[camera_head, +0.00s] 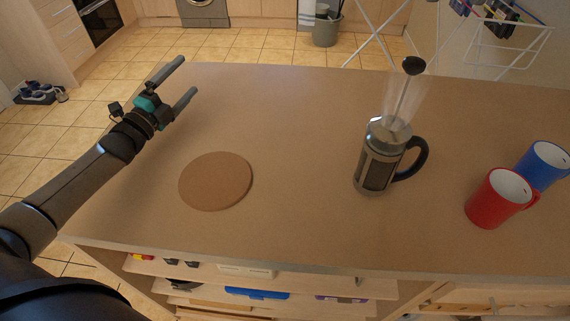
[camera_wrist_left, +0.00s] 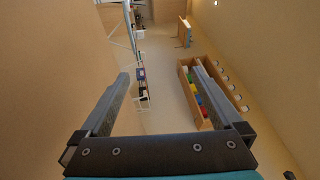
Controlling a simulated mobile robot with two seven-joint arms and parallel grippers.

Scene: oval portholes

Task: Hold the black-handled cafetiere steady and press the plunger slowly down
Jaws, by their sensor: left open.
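The cafetiere (camera_head: 376,165) stands upright on the counter, right of centre in the head view. It has a metal-framed body and a black handle (camera_head: 417,160) on its right side. Its plunger rod (camera_head: 402,98) stands raised and leans slightly right, with a black knob (camera_head: 413,66) on top. My left gripper (camera_head: 182,80) is open and empty near the counter's far left corner, well apart from the cafetiere. The left wrist view shows its two fingers (camera_wrist_left: 160,95) spread with nothing between them. My right gripper is not in view.
A round cork-coloured mat (camera_head: 216,181) lies left of centre on the counter (camera_head: 290,130). A red mug (camera_head: 497,198) and a blue mug (camera_head: 543,165) stand close together right of the cafetiere. The counter between mat and cafetiere is clear.

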